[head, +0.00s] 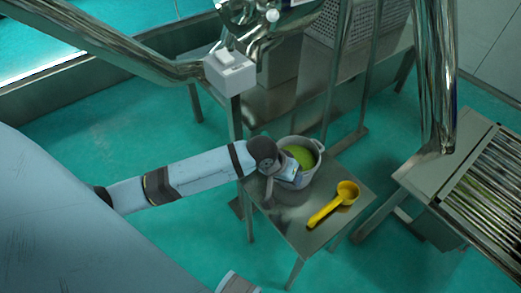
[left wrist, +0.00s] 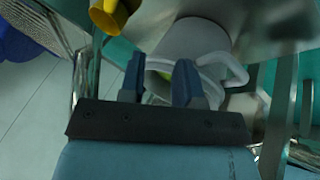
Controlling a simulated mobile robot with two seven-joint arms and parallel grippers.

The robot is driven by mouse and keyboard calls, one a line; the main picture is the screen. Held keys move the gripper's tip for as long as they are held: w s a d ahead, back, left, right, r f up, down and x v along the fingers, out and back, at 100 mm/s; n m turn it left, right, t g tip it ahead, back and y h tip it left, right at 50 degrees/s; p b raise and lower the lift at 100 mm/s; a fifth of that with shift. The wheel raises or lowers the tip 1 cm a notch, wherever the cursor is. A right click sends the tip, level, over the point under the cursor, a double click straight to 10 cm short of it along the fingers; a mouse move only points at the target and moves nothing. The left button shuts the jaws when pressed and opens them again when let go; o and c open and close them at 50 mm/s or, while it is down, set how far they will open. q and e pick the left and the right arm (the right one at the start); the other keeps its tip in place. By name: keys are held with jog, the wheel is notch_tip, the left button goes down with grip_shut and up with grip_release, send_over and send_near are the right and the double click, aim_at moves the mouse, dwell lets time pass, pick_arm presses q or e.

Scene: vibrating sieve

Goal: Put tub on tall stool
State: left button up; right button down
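The tub (head: 317,165) is a pale grey pot with green contents. It stands upright at the far part of a small square metal stool (head: 287,215); whether this is the tall stool I cannot tell. My left gripper (head: 290,172) is at the tub's near left side. In the left wrist view the tub (left wrist: 194,38) has a loop handle on its right, and the two blue fingers (left wrist: 158,78) are apart at its rim, with a gap between them. Whether they touch the tub is unclear.
A yellow scoop (head: 337,203) lies on the stool right of the tub; it also shows in the left wrist view (left wrist: 110,15). A white switch box (head: 230,71) and metal machine frame stand behind. A slatted metal unit (head: 485,190) stands at right.

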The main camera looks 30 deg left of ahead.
pick_arm(q)
jog(key=s+f+m+t, duration=0.3)
jog(key=s+t, duration=0.3)
jog(key=s, duration=1)
jog(key=shift+d+m+y, duration=0.2)
jog(key=shift+m+y, duration=0.1)
pick_arm(e)
jog(key=shift+r, duration=0.1)
